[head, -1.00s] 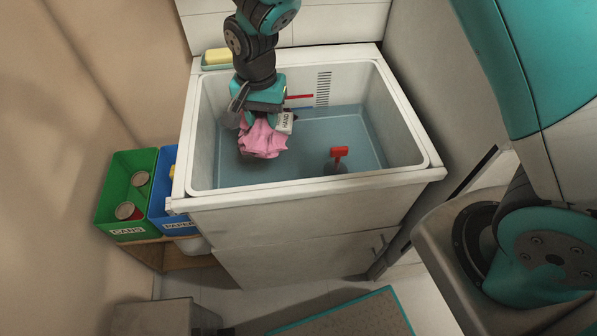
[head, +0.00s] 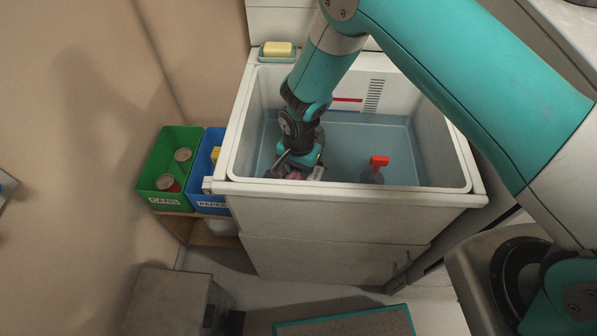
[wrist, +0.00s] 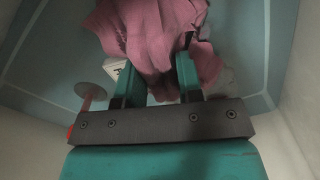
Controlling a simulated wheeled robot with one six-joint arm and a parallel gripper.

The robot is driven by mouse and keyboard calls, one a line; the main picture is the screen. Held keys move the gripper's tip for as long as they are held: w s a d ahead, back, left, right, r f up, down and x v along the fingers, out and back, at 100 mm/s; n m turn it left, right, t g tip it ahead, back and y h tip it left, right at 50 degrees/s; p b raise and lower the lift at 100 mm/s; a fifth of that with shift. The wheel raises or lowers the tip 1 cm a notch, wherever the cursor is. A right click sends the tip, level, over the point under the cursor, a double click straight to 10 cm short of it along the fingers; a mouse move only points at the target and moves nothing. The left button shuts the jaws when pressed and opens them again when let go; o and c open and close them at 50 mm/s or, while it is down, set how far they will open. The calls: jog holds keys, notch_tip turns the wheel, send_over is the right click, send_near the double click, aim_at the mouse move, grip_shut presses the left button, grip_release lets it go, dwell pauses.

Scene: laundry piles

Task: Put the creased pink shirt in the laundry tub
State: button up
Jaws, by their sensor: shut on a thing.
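The laundry tub (head: 351,187) is a white basin in a cabinet, with a blue-grey floor or water inside. My gripper (head: 293,172) is down inside it at the front left, below the rim. It is shut on the creased pink shirt (head: 290,176), which is mostly hidden behind the gripper and the front rim in the head view. In the wrist view the bunched pink cloth (wrist: 150,35) sits between and beyond the two teal fingers (wrist: 158,85). A white tag with lettering (head: 317,173) shows beside the shirt.
A red-handled object (head: 378,162) stands in the tub, right of my gripper. Yellow soap (head: 278,49) lies on the back left corner. A green cans bin (head: 166,165) and a blue bin (head: 205,160) stand left of the tub. A grey box (head: 172,303) is on the floor.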

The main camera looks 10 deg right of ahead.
jog(key=shift+f, duration=1.45)
jog(key=o, duration=1)
jog(key=shift+f, duration=0.1)
notch_tip(320, 180, up, 13)
jog(key=shift+f+b, duration=0.2)
jog(key=shift+b, duration=0.7)
notch_tip(320, 180, up, 9)
jog(key=s+d+n+y, duration=0.1)
jog(key=s+d+n, duration=0.1)
jog(key=n, duration=0.1)
notch_tip(320, 180, up, 9)
jog(key=n+y, duration=0.1)
jog(key=n, duration=0.2)
send_over(299, 175)
jog(key=s+d, duration=0.5)
jog(key=s+d+r+n, duration=0.1)
jog(key=s+r+n, duration=0.1)
jog(key=s, duration=0.3)
jog(key=s+d+r+n+y, duration=0.1)
jog(key=s+r+n, duration=0.2)
jog(key=s+r, duration=0.1)
jog(key=s+d+r+n+y, duration=0.1)
jog(key=s+d+r+n, duration=0.1)
jog(key=s, duration=0.3)
jog(key=shift+s+r+n, duration=0.35)
jog(key=shift+r+n, duration=0.1)
jog(key=shift+n, duration=0.05)
